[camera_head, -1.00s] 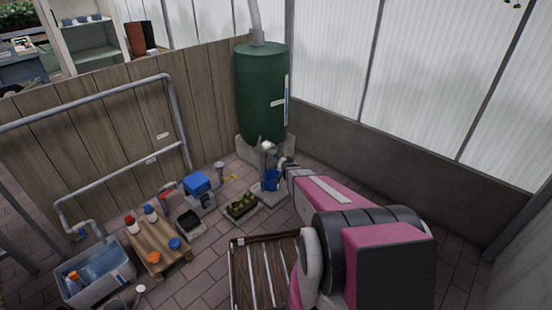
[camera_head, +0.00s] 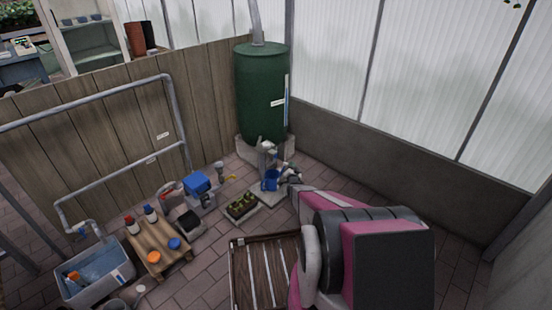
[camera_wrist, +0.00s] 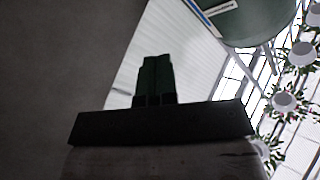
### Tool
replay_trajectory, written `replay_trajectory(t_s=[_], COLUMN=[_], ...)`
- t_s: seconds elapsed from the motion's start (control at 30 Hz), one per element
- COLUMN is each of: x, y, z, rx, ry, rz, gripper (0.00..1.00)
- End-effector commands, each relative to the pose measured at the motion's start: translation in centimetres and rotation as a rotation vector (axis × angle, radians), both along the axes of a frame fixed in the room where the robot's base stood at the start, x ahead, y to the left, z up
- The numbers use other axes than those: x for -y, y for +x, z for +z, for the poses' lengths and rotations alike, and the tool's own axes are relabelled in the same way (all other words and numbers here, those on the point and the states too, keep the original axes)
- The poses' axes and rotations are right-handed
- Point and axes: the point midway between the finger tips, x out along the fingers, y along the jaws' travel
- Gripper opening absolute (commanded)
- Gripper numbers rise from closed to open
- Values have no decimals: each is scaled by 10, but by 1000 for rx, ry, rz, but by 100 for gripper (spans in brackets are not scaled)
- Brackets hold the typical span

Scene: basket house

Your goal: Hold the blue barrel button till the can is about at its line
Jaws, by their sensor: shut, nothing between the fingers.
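The green barrel (camera_head: 262,95) stands on a pale block at the back, with a white label and a narrow blue strip on its right side. A grey tap post (camera_head: 266,155) stands in front of it. The blue can (camera_head: 270,181) is on a low slab at the foot of the post. My gripper is just right of the post and can, small and partly hidden by my arm. In the wrist view my gripper (camera_wrist: 155,62) is shut and empty, with the barrel (camera_wrist: 250,22) at upper right. I cannot make out the button or the can's water level.
A planter (camera_head: 241,207) with seedlings is left of the can. A blue-topped box (camera_head: 197,184), a low wooden table (camera_head: 157,242) with bottles and a grey water tub (camera_head: 97,274) are further left. A slatted wooden surface (camera_head: 262,272) lies in front. A low wall is on the right.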

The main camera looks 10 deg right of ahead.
Motion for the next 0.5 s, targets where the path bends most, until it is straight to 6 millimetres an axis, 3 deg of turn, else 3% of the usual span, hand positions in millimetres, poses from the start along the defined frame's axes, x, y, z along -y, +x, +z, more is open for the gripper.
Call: replay_trajectory(t_s=[0.27, 0.5], x=[-4, -21], y=[7, 30], z=[0, -1], rx=[-1, -1], ry=[0, -1], rz=[1, 2], gripper=[0, 0])
